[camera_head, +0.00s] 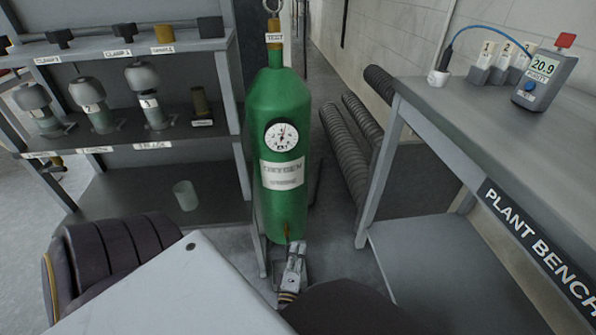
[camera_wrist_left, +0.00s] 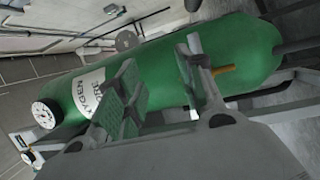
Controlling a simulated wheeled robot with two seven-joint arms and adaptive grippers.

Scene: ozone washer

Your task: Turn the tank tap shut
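The green oxygen tank (camera_head: 280,120) stands upright between the shelf and the bench, with a round gauge (camera_head: 281,136) and a white label on its front. A small brass-coloured tap (camera_head: 288,230) sticks out low on the tank. My left gripper (camera_head: 295,246) is just below and in front of the tap. In the left wrist view the tank (camera_wrist_left: 160,75) lies across the picture. There my left gripper (camera_wrist_left: 158,62) has its fingers spread apart, and the brass tap (camera_wrist_left: 224,70) shows beside the right-hand finger, not clearly between the fingers. Contact cannot be told. My right gripper is not in view.
A grey shelf unit (camera_head: 185,147) with several grey-capped bottles stands left of the tank. The plant bench (camera_head: 480,130) is at right, holding a purity meter (camera_head: 543,78) reading 20.9. Ribbed hoses (camera_head: 345,150) lie behind the tank.

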